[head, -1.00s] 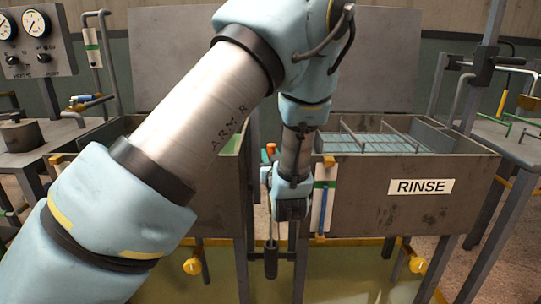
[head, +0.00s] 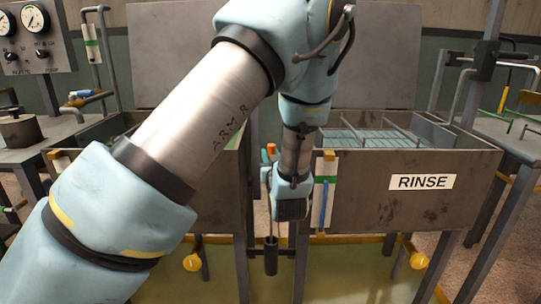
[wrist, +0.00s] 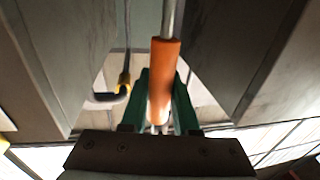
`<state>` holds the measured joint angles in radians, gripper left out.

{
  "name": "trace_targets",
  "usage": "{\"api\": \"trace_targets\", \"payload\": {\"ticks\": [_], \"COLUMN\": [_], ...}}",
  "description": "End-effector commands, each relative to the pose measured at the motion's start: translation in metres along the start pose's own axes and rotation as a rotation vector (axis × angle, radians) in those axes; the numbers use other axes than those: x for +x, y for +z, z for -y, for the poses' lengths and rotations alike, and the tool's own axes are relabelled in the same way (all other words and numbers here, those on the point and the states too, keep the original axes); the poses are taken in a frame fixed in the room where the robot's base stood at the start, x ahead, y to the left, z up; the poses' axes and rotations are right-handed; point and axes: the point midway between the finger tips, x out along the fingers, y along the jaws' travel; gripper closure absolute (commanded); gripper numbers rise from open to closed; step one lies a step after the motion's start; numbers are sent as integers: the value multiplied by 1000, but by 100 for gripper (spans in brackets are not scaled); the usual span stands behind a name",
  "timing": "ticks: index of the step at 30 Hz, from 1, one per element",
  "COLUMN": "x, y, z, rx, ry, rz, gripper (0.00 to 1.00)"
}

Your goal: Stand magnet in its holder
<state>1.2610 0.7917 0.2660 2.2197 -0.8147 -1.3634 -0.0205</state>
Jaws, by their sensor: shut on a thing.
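The magnet shows in the wrist view as an orange handle (wrist: 163,80) with a thin grey rod running from it. My gripper (wrist: 161,92) has its green fingers shut on both sides of this handle. In the head view, the orange top of the magnet (head: 271,149) shows beside my wrist, and my arm hides its middle. Its rod hangs nearly upright below my gripper. The rod's lower end meets the top of a dark upright tube (head: 271,259), which looks like the holder. I cannot tell how deep the rod sits in it.
The tank marked RINSE (head: 360,205) stands to the right, with another tank (head: 215,190) to the left. A narrow gap lies between them. Yellow valve knobs (head: 193,262) sit low below the tanks.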

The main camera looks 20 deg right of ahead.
Motion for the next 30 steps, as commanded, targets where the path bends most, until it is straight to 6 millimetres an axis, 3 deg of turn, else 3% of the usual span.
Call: {"api": "trace_targets", "payload": {"ticks": [30], "x": [-1], "y": [30], "z": [0], "rx": [-1], "ry": [0], "rz": [-2], "gripper": [100]}}
